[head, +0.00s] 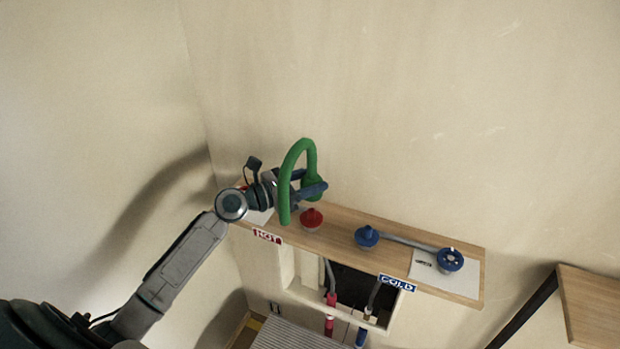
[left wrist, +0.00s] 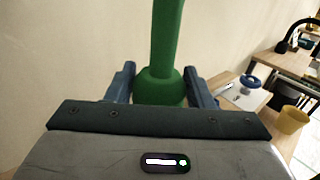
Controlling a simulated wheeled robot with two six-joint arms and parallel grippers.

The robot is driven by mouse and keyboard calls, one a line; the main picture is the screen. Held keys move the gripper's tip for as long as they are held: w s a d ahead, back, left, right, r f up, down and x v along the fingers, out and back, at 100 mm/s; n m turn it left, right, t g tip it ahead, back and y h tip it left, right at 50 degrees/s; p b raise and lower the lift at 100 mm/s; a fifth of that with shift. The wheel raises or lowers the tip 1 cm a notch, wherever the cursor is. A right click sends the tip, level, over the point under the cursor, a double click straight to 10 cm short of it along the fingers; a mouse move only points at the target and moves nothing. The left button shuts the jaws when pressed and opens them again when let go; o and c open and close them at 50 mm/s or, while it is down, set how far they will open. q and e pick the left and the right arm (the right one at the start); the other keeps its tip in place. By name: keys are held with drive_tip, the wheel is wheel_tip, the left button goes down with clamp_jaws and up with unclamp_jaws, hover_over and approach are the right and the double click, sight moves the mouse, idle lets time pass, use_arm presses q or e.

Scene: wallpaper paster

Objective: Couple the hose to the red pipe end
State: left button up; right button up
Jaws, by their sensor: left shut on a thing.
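The green hose (head: 307,147) is bent in an arch, standing above the wooden shelf. My left gripper (head: 314,186) is shut on the hose's flared end, which also shows between the fingers in the left wrist view (left wrist: 160,88). The hose's other end hangs down just left of the red pipe end (head: 311,219) in the head view. I cannot tell whether the two touch. The red pipe end sits on the shelf near the HOT sign (head: 267,237). My right gripper is not in view.
A blue pipe end (head: 367,237) stands further right on the wooden shelf (head: 340,223), with a pipe leading to a blue handwheel (head: 449,260). A COLD sign (head: 397,284) is on the front edge. A wall opening with pipes lies below. A yellow bin (left wrist: 292,120) shows in the wrist view.

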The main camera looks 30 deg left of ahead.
sight(309, 211)
use_arm(q)
wheel_tip(309, 211, down, 3)
drive_tip(key=shift+r+b, duration=0.1)
drive_tip(key=shift+b, duration=0.7)
drive_tip(key=shift+f, duration=0.5)
drive_tip(key=shift+r, duration=0.1)
drive_tip(key=shift+p, duration=0.65)
idle(0.7)
drive_tip(key=shift+s+f+b, duration=0.1)
drive_tip(key=shift+f+b, duration=1.35)
drive_tip(key=shift+f, duration=0.8)
drive_tip(key=o, duration=1.4)
